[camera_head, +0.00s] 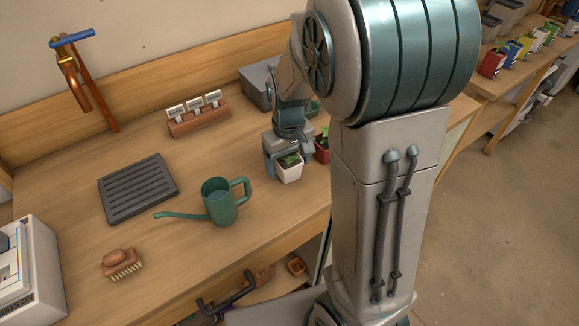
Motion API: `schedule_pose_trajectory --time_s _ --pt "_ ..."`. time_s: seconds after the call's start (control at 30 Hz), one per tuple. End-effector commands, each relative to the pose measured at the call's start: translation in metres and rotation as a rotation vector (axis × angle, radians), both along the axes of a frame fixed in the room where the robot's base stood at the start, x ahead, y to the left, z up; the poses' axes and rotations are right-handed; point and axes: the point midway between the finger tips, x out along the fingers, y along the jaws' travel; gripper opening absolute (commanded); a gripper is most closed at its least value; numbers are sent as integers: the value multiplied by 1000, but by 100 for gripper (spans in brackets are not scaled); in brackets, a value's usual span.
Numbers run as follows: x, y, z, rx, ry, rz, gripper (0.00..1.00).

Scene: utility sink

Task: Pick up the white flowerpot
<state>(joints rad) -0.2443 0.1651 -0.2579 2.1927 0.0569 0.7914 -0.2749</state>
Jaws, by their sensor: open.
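The white flowerpot (289,172) stands upright on the wooden bench near its front edge, with a small green plant in it. My gripper (289,160) is above and around the pot, its fingers pointing down, one on the left side of the pot and one on the right. The jaws are open. Whether a finger touches the pot cannot be told from this view. The gripper body hides part of the plant and the pot's far side.
A red pot (322,150) with a plant stands close on the right, partly hidden by my arm. A green watering can (221,200) is to the left. A grey box (257,86), label holder (198,119), slatted tray (138,188) and brush (121,264) are on the bench.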

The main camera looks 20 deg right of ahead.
Motion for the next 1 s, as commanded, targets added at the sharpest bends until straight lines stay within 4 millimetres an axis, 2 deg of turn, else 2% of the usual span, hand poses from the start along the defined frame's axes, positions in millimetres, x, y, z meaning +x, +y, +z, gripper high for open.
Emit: schedule_pose_trajectory --time_s 0.27,0.3,0.47,0.5,0.83,1.0 --pt "0 0 -5 -1 -2 1 78" --pt "0 0 -5 -1 -2 1 76" --pt "0 0 -5 -1 -2 1 31" --pt "0 0 -5 -1 -2 1 29" --pt "1 0 -3 0 -4 0 29" --pt "1 0 11 1 -6 1 29"
